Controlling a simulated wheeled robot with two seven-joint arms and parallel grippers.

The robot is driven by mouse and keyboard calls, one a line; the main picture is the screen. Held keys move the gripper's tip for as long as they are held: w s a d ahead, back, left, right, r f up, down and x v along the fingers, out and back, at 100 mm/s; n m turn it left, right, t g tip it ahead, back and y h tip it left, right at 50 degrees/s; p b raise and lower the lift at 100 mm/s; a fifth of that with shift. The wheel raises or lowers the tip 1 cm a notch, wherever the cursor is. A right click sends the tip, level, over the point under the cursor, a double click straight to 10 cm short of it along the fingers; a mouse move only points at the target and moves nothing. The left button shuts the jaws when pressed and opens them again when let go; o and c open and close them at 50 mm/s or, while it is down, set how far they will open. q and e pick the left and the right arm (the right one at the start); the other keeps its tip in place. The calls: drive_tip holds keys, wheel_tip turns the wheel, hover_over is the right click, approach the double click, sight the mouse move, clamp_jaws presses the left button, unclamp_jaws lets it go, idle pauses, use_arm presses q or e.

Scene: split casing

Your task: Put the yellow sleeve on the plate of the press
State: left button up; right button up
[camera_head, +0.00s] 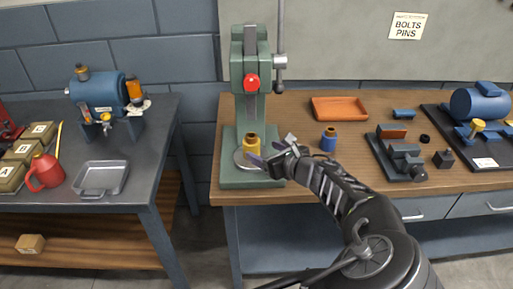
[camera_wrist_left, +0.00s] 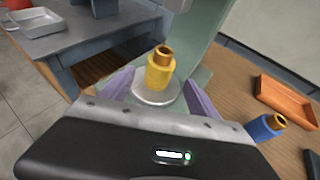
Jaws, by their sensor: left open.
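The yellow sleeve (camera_head: 252,147) stands upright on the round plate (camera_head: 241,163) of the green press (camera_head: 230,178), with a brownish top end showing. In the left wrist view the sleeve (camera_wrist_left: 159,74) rises from the pale round plate (camera_wrist_left: 156,98). My left gripper (camera_head: 266,161) is at the front right of the plate, close to the sleeve. In the left wrist view its two purple fingers (camera_wrist_left: 160,95) are spread wide, one on each side of the plate. The gap between them is clear, and neither finger seems to touch the sleeve. My right gripper is not in view.
A blue sleeve (camera_head: 328,141) stands right of the press, with an orange tray (camera_head: 340,108) behind it. A grey vise (camera_head: 400,155) is further right. The press lever (camera_head: 281,40) rises above the press. A darker bench (camera_head: 130,165) stands left, across a gap.

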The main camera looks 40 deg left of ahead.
use_arm(q)
drive_tip(key=shift+v, duration=1.9)
